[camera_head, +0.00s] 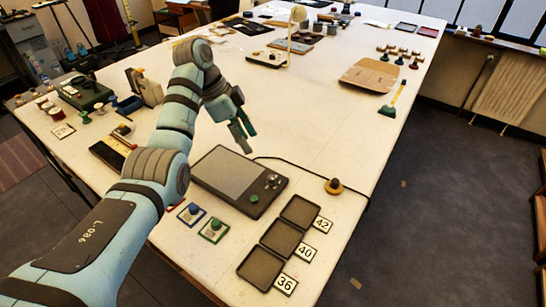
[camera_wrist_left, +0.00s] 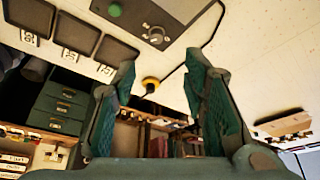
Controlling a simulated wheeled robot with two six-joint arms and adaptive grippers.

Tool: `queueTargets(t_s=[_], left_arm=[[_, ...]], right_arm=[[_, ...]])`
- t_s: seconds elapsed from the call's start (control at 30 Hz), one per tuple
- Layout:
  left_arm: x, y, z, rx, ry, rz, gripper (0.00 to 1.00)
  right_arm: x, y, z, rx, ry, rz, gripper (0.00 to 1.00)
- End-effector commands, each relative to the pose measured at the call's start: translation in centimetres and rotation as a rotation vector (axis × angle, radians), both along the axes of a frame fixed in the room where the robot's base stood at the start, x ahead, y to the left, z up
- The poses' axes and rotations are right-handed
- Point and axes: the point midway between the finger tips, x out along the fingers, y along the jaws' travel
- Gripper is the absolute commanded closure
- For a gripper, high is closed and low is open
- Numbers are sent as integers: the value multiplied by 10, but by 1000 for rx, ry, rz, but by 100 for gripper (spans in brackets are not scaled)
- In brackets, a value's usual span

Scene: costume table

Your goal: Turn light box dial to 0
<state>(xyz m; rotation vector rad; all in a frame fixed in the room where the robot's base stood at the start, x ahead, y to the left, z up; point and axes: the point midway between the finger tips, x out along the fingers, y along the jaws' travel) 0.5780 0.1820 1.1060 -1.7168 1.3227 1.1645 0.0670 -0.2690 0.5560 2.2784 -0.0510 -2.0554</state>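The light box (camera_head: 240,175) is a dark flat panel with a pale grey screen, lying on the white table. Its round dial (camera_head: 272,180) is at the right end, near a green button (camera_head: 254,198). The wrist view shows part of the light box (camera_wrist_left: 178,10), the dial (camera_wrist_left: 155,35) and the green button (camera_wrist_left: 115,10) at its top. My left gripper (camera_head: 250,143) is open and empty, above the table behind the light box and apart from the dial. The dial's setting is too small to read. My right gripper is not in view.
Three dark trays (camera_head: 260,268) with cards 36, 40 and 42 lie in front of the light box. A yellow-orange knob-like object (camera_head: 334,186) sits near the right table edge, beside a black cable. The table right of my left gripper is mostly clear.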

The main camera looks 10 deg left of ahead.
Motion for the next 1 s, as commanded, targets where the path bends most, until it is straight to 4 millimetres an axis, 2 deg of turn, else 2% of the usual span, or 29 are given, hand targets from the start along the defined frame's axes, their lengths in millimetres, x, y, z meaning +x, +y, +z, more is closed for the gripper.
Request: queueTargets(t_s=[0.13, 0.23, 0.43, 0.6, 0.8, 1.0], left_arm=[[-1, -5, -7, -1, 0, -3, 60], [-1, -12, -23, -2, 0, -4, 60], [6, -34, -81, -1, 5, -5, 60], [11, -48, -120, 0, 1, -2, 60], [12, -54, -134, 0, 0, -1, 60], [12, -55, -135, 0, 0, -1, 60]], right_arm=[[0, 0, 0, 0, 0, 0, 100], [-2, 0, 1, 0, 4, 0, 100], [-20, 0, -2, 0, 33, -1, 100], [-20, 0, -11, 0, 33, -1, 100], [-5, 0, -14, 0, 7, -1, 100], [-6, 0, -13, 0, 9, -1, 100]])
